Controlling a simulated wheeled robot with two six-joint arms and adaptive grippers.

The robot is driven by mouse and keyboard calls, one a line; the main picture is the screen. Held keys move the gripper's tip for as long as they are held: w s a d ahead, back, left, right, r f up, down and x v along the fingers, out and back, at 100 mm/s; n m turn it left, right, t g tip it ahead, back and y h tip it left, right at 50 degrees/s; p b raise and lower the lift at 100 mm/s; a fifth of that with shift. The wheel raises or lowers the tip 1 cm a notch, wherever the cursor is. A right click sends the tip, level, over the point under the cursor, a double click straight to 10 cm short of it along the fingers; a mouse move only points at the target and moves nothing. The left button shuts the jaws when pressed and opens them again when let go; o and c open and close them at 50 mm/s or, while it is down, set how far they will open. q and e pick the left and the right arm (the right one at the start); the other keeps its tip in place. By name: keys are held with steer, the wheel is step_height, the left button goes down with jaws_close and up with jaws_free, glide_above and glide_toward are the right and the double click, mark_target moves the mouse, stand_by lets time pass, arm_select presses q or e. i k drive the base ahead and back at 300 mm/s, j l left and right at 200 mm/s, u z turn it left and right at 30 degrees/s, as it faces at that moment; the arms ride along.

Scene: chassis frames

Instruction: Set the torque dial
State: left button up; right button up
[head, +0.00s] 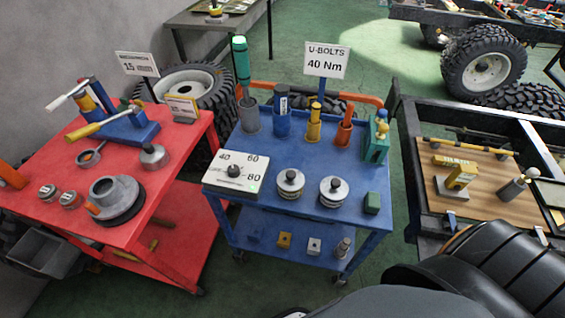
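The torque dial is a black knob (234,171) on a pale box (217,186) at the left front of the blue cart's top. The numbers 40, 60 and 80 are on its face, 40 at the left, 60 at the upper right and 80 at the right. The knob is too small to tell which number it points at. A sign (327,61) on a post behind the cart reads "U-BOLTS 40 Nm". Neither of my grippers can be made out in the head view.
The blue cart (262,198) also holds two round metal pieces, several upright tools and a green block (372,203). A red cart (50,170) with tools stands at left. A chassis frame with a wooden board (485,196) is at right. Large black shapes cover the lower right.

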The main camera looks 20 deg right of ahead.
mark_target(234, 171)
steer(key=z, duration=0.25)
steer(key=u, duration=1.9)
steer(key=k+l, duration=0.3)
steer(key=k, duration=0.15)
steer(key=k+l, duration=0.3)
steer(key=k+z, duration=0.05)
steer(key=k, duration=0.05)
